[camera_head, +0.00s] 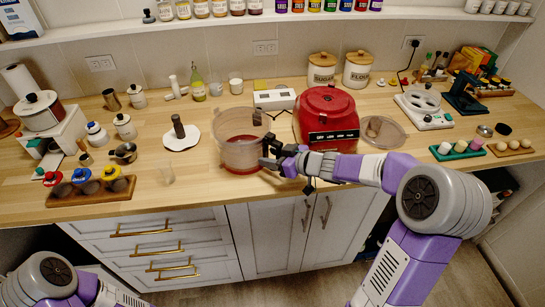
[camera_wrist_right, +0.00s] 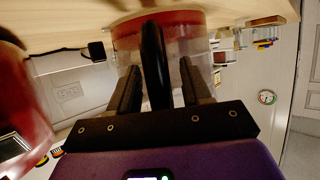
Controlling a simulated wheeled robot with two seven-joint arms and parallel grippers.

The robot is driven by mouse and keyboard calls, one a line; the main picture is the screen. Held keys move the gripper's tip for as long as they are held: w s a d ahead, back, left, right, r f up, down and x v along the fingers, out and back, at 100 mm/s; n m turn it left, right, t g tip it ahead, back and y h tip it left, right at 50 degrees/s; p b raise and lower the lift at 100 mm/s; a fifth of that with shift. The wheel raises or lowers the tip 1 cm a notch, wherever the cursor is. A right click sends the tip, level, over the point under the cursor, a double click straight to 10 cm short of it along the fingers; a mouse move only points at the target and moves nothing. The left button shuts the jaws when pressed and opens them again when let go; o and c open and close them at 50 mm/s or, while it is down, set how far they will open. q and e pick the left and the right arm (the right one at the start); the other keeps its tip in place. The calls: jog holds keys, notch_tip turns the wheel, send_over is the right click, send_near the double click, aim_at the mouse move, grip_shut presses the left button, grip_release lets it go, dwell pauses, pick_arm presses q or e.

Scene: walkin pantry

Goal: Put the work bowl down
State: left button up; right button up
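The work bowl (camera_head: 243,148) is a clear round bowl with a red bottom. It stands upright on the wooden counter in the head view, left of the red machine. I cannot tell exactly whether its base touches the counter. In the right wrist view, the bowl (camera_wrist_right: 183,48) appears upside down, with its black handle (camera_wrist_right: 156,65) towards me. My right gripper (camera_head: 276,158) is at the bowl's right side. Its fingers (camera_wrist_right: 158,80) stand on either side of the handle, with a visible gap, so it looks open. My left gripper is out of view.
A red machine (camera_head: 327,115) stands close right of the bowl, with a clear round lid (camera_head: 383,131) beyond it. Bare counter (camera_head: 215,195) lies in front.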

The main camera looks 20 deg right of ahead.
jog(key=p+v, duration=0.4)
jog(key=v, duration=0.8)
jog(key=shift+p, duration=0.35)
